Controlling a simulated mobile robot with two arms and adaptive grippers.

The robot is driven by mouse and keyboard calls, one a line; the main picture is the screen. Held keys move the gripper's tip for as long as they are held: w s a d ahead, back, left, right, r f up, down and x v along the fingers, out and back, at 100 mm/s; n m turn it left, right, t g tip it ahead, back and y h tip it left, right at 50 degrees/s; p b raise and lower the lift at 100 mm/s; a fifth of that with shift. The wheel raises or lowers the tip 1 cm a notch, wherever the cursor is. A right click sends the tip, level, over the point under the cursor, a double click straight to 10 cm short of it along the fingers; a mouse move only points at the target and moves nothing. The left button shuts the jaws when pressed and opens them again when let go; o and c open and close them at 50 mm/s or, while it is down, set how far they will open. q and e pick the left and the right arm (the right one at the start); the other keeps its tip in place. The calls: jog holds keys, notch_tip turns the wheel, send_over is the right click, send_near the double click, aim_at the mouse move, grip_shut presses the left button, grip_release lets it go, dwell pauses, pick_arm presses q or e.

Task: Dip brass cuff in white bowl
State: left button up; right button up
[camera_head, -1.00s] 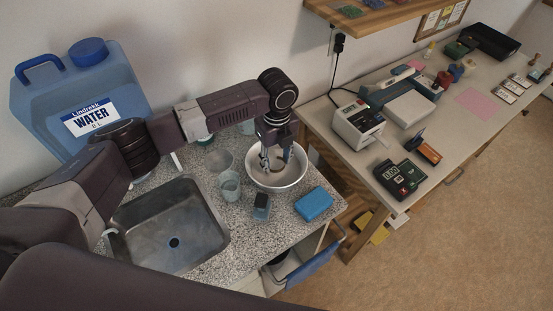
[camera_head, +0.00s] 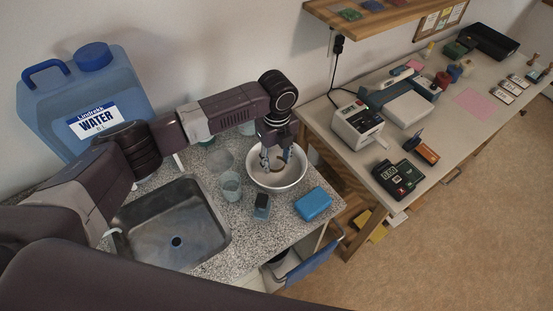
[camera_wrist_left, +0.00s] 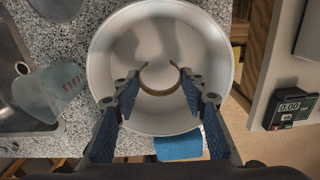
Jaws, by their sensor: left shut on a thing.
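The white bowl (camera_head: 300,179) stands on the speckled counter, right of the sink, and fills the middle of the left wrist view (camera_wrist_left: 101,82). The brass cuff (camera_wrist_left: 160,93) is a thin, open C-shaped band, seen inside the bowl's outline between my left fingertips. My left gripper (camera_head: 277,160) points down over the bowl and is shut on the cuff, with its fingers apart at the cuff's width. In the left wrist view my left gripper (camera_wrist_left: 160,88) shows both fingers. I cannot tell whether the cuff touches the bowl's bottom. My right gripper is not in view.
Clear cups (camera_head: 230,186) stand left of the bowl. The metal sink (camera_head: 175,225) and blue water jug (camera_head: 85,90) are left. A desk (camera_head: 400,150) with devices stands right.

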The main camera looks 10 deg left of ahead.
pick_arm(q)
jog(key=shift+f, duration=0.7)
jog(key=shift+r+p, duration=0.65)
jog(key=shift+r, duration=0.15)
jog(key=shift+f+b, duration=0.4)
jog(key=shift+f, duration=0.4)
jog(key=shift+r, duration=0.15)
notch_tip(320, 180, up, 3)
jog(key=p, duration=0.3)
jog(key=shift+r+p, duration=0.9)
jog(key=shift+r, duration=1.6)
